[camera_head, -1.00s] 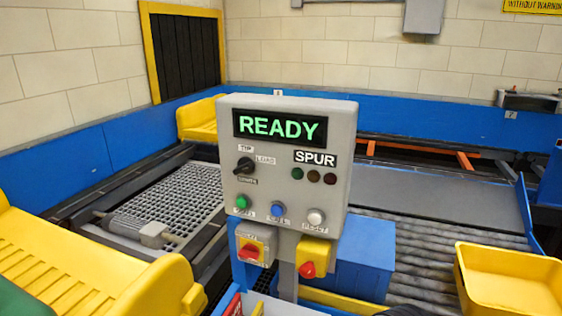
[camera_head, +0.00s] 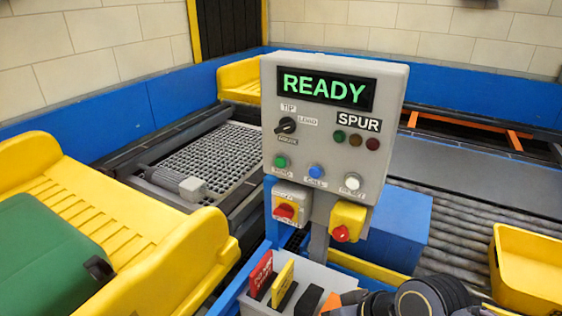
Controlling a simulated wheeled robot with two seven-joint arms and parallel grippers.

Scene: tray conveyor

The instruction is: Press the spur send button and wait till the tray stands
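The grey control panel (camera_head: 331,135) stands upright in the middle, with its display (camera_head: 324,89) reading READY in green. A green button (camera_head: 281,161), whose small label appears to read SEND, is at the panel's lower left. A blue button (camera_head: 316,171) and a white button (camera_head: 352,183) are to its right. Three dark lamps (camera_head: 355,140) sit under the SPUR label (camera_head: 360,122). A yellow tray (camera_head: 530,270) is at the right edge by the rollers, partly cut off. Neither gripper can be made out.
Red-and-yellow switches (camera_head: 290,204) are below the panel. A yellow tipper-like cradle (camera_head: 130,225) with a green load is at left. Grey rollers (camera_head: 455,240) run right.

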